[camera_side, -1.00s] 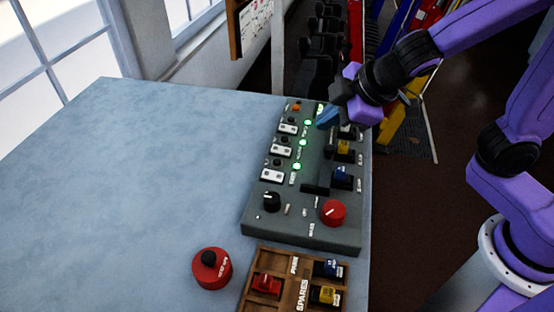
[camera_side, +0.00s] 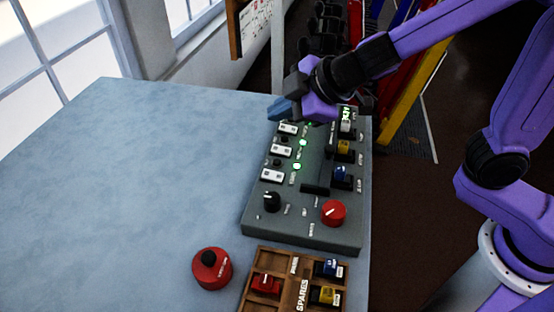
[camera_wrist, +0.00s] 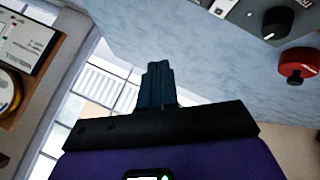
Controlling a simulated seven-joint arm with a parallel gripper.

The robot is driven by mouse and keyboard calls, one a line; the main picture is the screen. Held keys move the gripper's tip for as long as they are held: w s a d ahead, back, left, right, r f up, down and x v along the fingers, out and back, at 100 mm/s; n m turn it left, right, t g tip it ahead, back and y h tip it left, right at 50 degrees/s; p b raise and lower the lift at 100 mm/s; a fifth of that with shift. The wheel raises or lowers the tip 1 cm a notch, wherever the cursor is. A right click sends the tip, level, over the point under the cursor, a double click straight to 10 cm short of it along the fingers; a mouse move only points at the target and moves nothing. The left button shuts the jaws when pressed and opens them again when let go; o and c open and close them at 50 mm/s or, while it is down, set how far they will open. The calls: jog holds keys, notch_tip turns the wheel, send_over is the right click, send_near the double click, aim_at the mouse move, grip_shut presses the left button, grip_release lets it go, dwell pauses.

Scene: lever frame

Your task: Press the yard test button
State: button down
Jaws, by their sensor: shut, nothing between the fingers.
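The grey control panel (camera_side: 290,229) lies on the blue-grey table, with lit green lamps, white switches and knobs on it. Its labels are too small to read, so I cannot tell which button is the yard test one. My gripper (camera_side: 279,110) is shut and empty, at the far left end of the panel, covering the spot where a small orange button showed earlier. I cannot tell whether the fingertips touch anything. In the wrist view the shut fingers (camera_wrist: 157,82) point over the table, and a panel corner (camera_wrist: 243,14) shows at top right.
A red round unit with a black top (camera_side: 211,268) stands on the table near the front. A wooden spares tray (camera_side: 284,295) with coloured blocks is beside it. A black lever (camera_side: 315,189) and a red knob (camera_side: 333,212) rise from the panel. The table's left side is clear.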

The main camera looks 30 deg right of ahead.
jog(key=shift+f, duration=0.15)
send_over(281, 166)
jog(key=shift+f, duration=4.25)
jog(key=shift+f, duration=0.15)
jog(key=shift+f, duration=0.3)
jog(key=shift+f, duration=0.4)
jog(key=shift+r, duration=0.85)
jog(key=shift+r, duration=0.1)
jog(key=shift+r, duration=2.4)
